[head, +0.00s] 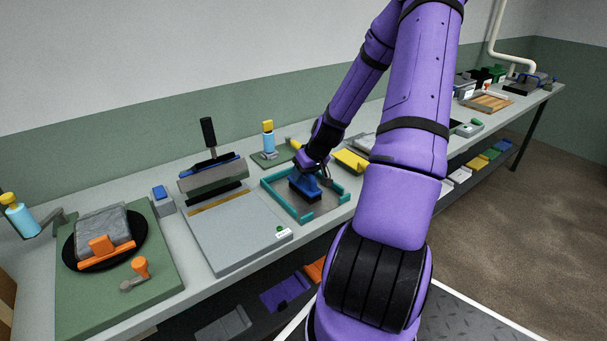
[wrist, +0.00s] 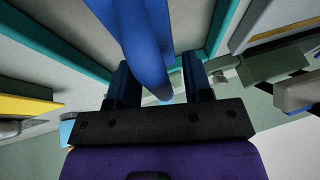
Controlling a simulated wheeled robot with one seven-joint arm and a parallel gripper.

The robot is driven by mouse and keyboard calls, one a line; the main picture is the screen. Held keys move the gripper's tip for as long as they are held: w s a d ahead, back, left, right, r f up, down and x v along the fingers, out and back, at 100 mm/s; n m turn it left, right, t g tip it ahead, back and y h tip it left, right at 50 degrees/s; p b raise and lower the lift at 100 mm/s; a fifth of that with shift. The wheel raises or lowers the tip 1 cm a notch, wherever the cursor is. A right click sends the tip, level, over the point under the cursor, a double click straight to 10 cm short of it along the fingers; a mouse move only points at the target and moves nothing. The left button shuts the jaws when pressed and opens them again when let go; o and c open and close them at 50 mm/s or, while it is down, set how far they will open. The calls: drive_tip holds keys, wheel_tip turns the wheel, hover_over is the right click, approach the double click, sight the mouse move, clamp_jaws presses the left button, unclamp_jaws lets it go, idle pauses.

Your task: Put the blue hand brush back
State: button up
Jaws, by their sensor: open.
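The blue hand brush (head: 304,187) stands with its dark bristles down inside a teal-edged tray (head: 331,211) on the bench. My gripper (head: 318,174) is low over the brush from behind and hides part of it. In the wrist view, the blue handle (wrist: 146,40) runs between the two dark fingers of my gripper (wrist: 158,75). The fingers are open, with a gap showing on each side of the handle. The teal tray edge (wrist: 60,42) also shows there.
Left of the tray stands a grey press-like device (head: 235,232) with an upright black handle. A blue bottle with a yellow cap (head: 268,137) stands behind the tray. A yellow block (head: 351,160) lies close on the right. A green mat (head: 110,305) with orange tools lies far left.

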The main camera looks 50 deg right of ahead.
drive_tip(key=v, duration=1.2)
drive_tip(key=a+r+n+g+h, duration=0.1)
drive_tip(key=a+r, duration=0.6)
drive_tip(key=a, duration=0.3)
drive_tip(key=a+r+n+g+h, duration=0.1)
drive_tip(key=a+r+h, duration=0.1)
drive_tip(key=a+r, duration=0.65)
drive_tip(key=s+a+r+t+y, duration=0.1)
drive_tip(key=s+a+r, duration=0.2)
drive_tip(key=s+a, duration=0.3)
drive_tip(key=s+a+r+n+t+y, duration=0.1)
drive_tip(key=s+a+r, duration=0.3)
drive_tip(key=s+a, duration=0.3)
drive_tip(key=shift+s+a, duration=0.15)
drive_tip(key=shift+s, duration=0.35)
drive_tip(key=shift+r, duration=0.15)
